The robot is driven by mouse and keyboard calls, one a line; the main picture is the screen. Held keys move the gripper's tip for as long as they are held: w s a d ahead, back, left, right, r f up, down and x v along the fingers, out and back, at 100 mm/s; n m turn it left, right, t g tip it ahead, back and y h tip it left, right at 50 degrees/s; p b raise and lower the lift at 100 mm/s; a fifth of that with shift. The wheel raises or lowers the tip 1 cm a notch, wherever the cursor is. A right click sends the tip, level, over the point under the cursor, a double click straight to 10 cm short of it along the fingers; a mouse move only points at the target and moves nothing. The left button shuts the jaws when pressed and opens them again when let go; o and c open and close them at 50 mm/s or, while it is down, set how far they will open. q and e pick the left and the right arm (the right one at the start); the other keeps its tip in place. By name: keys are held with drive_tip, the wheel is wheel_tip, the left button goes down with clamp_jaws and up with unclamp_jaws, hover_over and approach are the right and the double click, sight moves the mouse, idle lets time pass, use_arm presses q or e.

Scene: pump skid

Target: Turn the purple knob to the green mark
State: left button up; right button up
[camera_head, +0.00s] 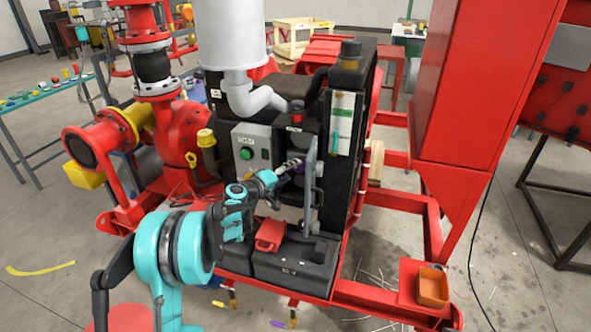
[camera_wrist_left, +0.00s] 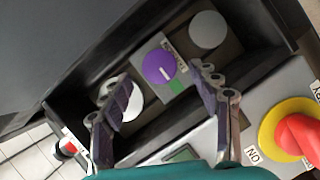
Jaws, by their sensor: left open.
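The purple knob (camera_wrist_left: 159,68) sits on a grey panel inside a dark recess, with a white pointer line on its face. The green mark (camera_wrist_left: 177,86) is on the panel just below and right of the knob, and the pointer is directed down and to the right, towards it. My left gripper (camera_wrist_left: 163,92) is open, its two fingers apart on either side of the knob in the picture; I cannot tell whether they touch it. In the head view my left gripper (camera_head: 290,166) reaches to the panel on the skid, and the knob (camera_head: 299,167) is mostly hidden. My right gripper does not show.
A grey round knob (camera_wrist_left: 207,29) and a white round one (camera_wrist_left: 133,102) flank the purple knob. A red switch on a yellow ring (camera_wrist_left: 291,130) is at the lower right. In the head view, a grey box with a green button (camera_head: 246,153) stands left of the gripper.

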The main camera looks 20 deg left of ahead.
use_arm(q)
drive_tip(key=v, duration=0.8)
drive_tip(key=shift+s+f, duration=0.1)
drive_tip(key=shift+s, duration=0.05)
